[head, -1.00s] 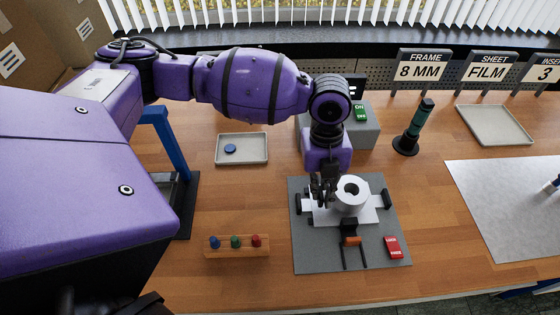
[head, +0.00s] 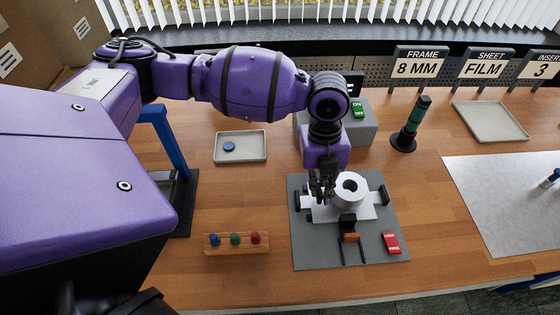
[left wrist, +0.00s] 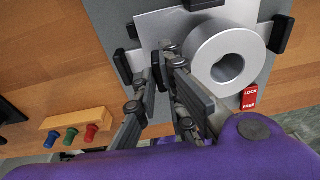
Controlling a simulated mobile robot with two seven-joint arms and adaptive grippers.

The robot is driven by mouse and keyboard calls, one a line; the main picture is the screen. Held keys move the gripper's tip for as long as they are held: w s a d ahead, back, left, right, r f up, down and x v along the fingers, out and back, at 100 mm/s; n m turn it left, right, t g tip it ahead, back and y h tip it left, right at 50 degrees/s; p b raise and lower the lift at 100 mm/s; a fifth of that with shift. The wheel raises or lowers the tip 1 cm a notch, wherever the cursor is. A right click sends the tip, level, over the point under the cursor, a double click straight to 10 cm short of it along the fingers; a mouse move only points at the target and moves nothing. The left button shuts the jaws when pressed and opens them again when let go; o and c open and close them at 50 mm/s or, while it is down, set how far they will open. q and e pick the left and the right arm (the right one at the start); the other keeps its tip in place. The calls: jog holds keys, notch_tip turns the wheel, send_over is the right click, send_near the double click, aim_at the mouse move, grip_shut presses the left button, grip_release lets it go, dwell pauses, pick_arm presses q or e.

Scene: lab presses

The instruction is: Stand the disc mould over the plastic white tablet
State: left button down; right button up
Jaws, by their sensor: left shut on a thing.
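The disc mould (head: 339,200) appears as a thick white ring with a round hole, upright over a flat white plate on the grey press base; it also shows in the left wrist view (left wrist: 199,68). I cannot tell whether it touches the plate. My left gripper (head: 322,193) is at the ring's left side, its fingers pointing down and close together; they show in the left wrist view (left wrist: 163,67). It is shut on the mould, though the grip itself is partly hidden. I cannot make out a separate white tablet. My right gripper is not in view.
The grey base (head: 305,252) carries black clamps, an orange-handled lever (head: 350,238) and a red lock switch (head: 391,242). A peg rack (head: 237,243), a tray with a blue disc (head: 229,147) and a switch box (head: 368,128) stand nearby.

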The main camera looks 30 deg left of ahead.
pick_arm(q)
jog(key=shift+w+r, duration=0.1)
jog(key=shift+r, duration=0.05)
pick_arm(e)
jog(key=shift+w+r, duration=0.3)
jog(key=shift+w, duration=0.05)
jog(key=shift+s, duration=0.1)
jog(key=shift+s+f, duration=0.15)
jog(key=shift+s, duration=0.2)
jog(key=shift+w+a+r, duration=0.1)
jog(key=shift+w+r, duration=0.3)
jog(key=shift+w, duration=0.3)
pick_arm(q)
jog(key=shift+f, duration=0.2)
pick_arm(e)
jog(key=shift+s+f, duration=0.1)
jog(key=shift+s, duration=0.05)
